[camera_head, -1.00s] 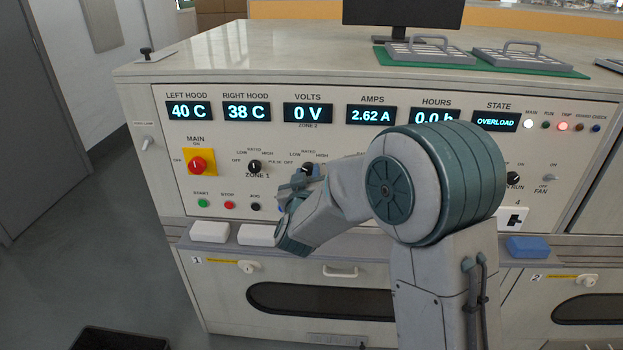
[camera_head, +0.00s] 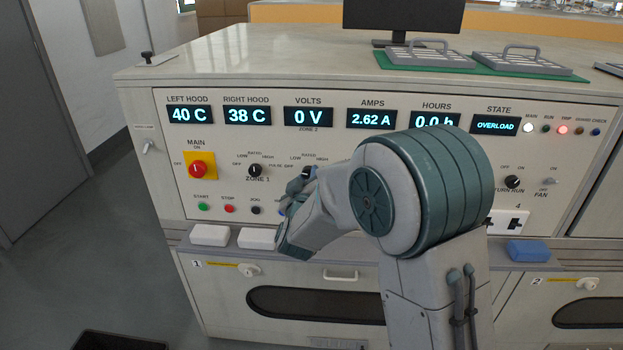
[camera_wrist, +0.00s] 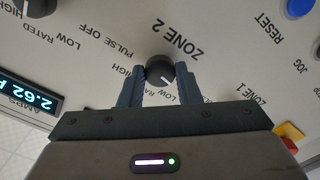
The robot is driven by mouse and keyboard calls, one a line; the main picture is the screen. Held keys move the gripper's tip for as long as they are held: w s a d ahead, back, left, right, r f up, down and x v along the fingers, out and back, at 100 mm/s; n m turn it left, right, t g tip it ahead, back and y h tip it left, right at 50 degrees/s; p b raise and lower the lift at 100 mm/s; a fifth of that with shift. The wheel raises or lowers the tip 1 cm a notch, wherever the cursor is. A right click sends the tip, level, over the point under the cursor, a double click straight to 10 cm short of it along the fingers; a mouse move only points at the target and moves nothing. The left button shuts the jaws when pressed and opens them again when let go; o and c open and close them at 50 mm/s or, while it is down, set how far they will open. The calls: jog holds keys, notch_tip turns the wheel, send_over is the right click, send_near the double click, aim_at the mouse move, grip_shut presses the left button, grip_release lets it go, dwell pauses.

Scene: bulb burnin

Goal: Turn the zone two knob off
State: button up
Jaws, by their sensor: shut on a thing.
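The zone two knob (camera_wrist: 160,70) is a black round knob with a pale pointer mark, beside the printed ZONE 2 label in the wrist view. My gripper (camera_wrist: 159,82) has one blue finger on each side of it and is shut on it. The pointer mark faces the lower side of that view; its exact setting is hard to read. In the head view the knob (camera_head: 308,172) shows just above my gripper (camera_head: 302,182), and my wrist hides the panel below it.
The zone one knob (camera_head: 255,170) and the red main switch (camera_head: 197,169) are to the left. White blocks (camera_head: 210,235) lie on the ledge below, with a blue block (camera_head: 528,250) at right. The state display (camera_head: 497,125) reads OVERLOAD.

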jog(key=shift+d+f, duration=0.15)
jog(key=shift+f, duration=0.25)
jog(key=o, duration=1)
jog(key=shift+r, duration=0.15)
jog(key=s, duration=1.4)
jog(key=shift+a, duration=0.3)
jog(key=shift+w+r, duration=0.1)
jog(key=shift+w, duration=0.05)
